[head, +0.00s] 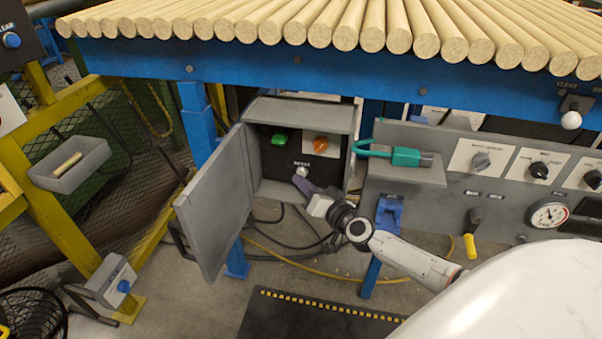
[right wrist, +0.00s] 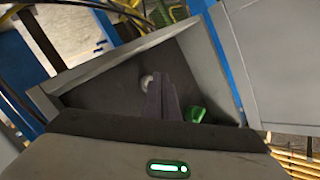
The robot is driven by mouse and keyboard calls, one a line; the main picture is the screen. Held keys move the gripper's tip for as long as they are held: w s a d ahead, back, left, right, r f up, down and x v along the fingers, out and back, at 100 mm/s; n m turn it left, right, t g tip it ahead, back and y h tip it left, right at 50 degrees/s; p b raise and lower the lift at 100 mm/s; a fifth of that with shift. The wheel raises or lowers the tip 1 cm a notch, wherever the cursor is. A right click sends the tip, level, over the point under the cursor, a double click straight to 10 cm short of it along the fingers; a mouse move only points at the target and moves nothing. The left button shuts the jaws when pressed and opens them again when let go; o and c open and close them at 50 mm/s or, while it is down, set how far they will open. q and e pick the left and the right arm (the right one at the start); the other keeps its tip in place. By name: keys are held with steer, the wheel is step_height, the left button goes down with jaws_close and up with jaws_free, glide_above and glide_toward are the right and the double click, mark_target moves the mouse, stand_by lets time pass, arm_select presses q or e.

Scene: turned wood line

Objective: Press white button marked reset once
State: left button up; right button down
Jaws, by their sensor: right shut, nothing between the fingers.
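The white button (head: 301,172) sits low on the dark panel inside an open grey box, under a small white label that reads like "RESET". In the right wrist view the white button (right wrist: 147,82) shows just left of the fingertips. My right gripper (head: 302,184) is shut and empty, its fingers pointing into the box close below the button. In the right wrist view its dark fingers (right wrist: 162,90) reach toward the panel. I cannot tell whether they touch the button. My left gripper is not in view.
The same panel carries a green button (head: 279,139) and an orange knob (head: 320,144). The box's grey door (head: 212,205) hangs open to the left. Wooden rods (head: 300,22) lie above.

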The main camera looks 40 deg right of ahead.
steer(key=shift+d+r+p, duration=0.3)
steer(key=shift+a, duration=0.15)
steer(key=s+a+p, duration=0.1)
steer(key=a, duration=0.1)
steer(key=s+a+p, duration=0.1)
steer(key=s+a, duration=0.1)
steer(key=shift+s+a+f, duration=0.1)
steer(key=shift+s+f, duration=0.1)
steer(key=shift+s, duration=0.05)
stand_by(0.8)
